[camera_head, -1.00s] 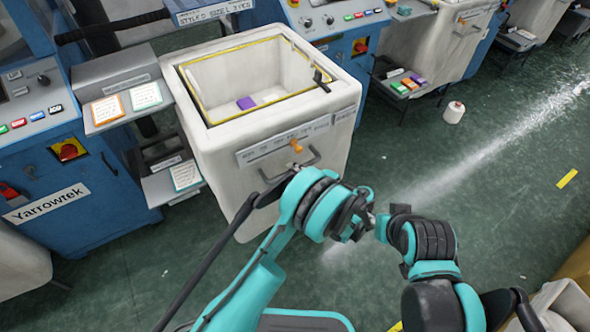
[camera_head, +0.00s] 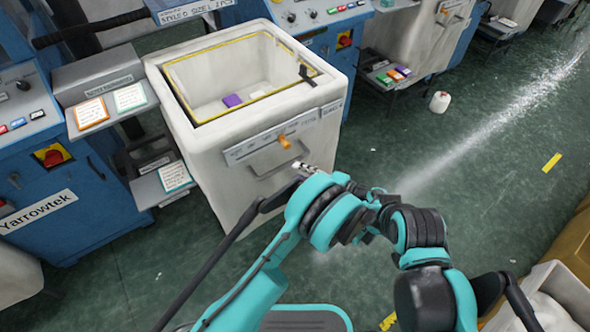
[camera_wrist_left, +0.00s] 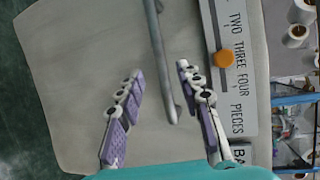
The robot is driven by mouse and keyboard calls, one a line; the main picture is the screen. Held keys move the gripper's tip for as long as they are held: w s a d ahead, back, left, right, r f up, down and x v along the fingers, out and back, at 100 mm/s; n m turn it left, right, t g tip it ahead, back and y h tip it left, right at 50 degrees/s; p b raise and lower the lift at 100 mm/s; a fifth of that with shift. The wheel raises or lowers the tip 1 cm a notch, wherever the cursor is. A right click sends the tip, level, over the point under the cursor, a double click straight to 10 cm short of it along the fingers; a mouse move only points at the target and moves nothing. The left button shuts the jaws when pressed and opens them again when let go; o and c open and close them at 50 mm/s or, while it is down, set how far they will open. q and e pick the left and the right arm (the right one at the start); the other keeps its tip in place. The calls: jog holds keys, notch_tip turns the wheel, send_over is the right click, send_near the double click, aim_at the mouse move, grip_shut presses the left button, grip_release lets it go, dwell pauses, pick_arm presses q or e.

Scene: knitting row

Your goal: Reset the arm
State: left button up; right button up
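My left gripper (camera_head: 305,168) shows small in the head view, just in front of the white bin's lower front, beside its grey bar handle (camera_head: 268,170). In the left wrist view its two purple-padded fingers (camera_wrist_left: 159,70) stand apart with nothing gripped. The handle (camera_wrist_left: 160,60) appears between them there; how far off it is I cannot tell. My right arm comes in from the lower right and bends towards the middle.
The white bin (camera_head: 205,142) holds a purple block (camera_head: 232,100). An orange knob (camera_head: 284,142) sits on its label slider. Blue machines line the left and back. A white cone (camera_head: 439,102) stands on the green floor (camera_head: 480,200), which is open at right.

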pick_arm(q)
jog(key=shift+s+d+r, duration=0.1)
jog(key=shift+s+d, duration=0.1)
jog(key=shift+d, duration=0.25)
